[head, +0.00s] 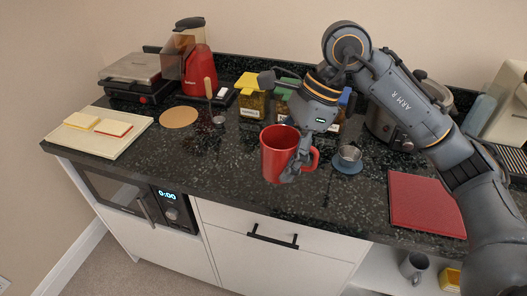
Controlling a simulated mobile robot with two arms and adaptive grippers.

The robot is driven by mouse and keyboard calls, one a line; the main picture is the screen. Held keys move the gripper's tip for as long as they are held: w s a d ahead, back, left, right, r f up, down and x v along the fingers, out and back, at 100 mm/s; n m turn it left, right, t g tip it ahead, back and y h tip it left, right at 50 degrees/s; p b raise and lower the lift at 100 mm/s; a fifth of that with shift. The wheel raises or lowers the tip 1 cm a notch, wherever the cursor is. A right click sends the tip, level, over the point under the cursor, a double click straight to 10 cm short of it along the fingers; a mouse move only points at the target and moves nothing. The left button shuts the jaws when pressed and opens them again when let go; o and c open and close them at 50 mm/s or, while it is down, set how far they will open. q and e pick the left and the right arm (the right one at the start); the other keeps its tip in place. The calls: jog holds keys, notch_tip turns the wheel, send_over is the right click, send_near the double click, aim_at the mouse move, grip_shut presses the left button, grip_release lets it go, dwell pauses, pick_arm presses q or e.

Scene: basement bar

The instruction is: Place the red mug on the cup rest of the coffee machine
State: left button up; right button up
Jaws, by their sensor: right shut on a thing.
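The red mug (276,154) is upright in the head view, in front of the counter's front part. My right gripper (297,166) is shut on it on the handle side, and its fingers cover part of the handle. I cannot tell the exact height of the mug over the counter. A cream machine (509,106) at the right edge, cut off by the picture, looks like the coffee machine. A dark slatted tray (508,158), which looks like its cup rest, shows at its base, partly behind my right arm. My left gripper is out of view.
A red mat (425,204), a small metal cup (349,155) on a blue coaster and a steel appliance (385,125) are on the right half of the counter. A red appliance (197,72) and a cream board (98,140) are at left.

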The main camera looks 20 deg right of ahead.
jog(key=w+d+f+p, duration=0.1)
jog(key=w+f, duration=0.2)
jog(key=w, duration=0.1)
jog(key=w+d+f+p, duration=0.1)
jog(key=w+f, duration=0.2)
jog(key=w, duration=0.1)
jog(key=w+d+f+p, duration=0.1)
jog(key=w+f+p, duration=0.1)
jog(key=w, duration=0.3)
jog(key=shift+f, duration=0.7)
notch_tip(320, 180, down, 3)
jog(key=shift+f+p, duration=0.1)
jog(key=shift+p, duration=0.6)
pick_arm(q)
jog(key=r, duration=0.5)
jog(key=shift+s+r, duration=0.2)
pick_arm(e)
jog(key=shift+f+b, duration=0.2)
jog(key=shift+b, duration=0.15)
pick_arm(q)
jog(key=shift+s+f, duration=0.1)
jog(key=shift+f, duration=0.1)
pick_arm(e)
jog(key=o, duration=1.4)
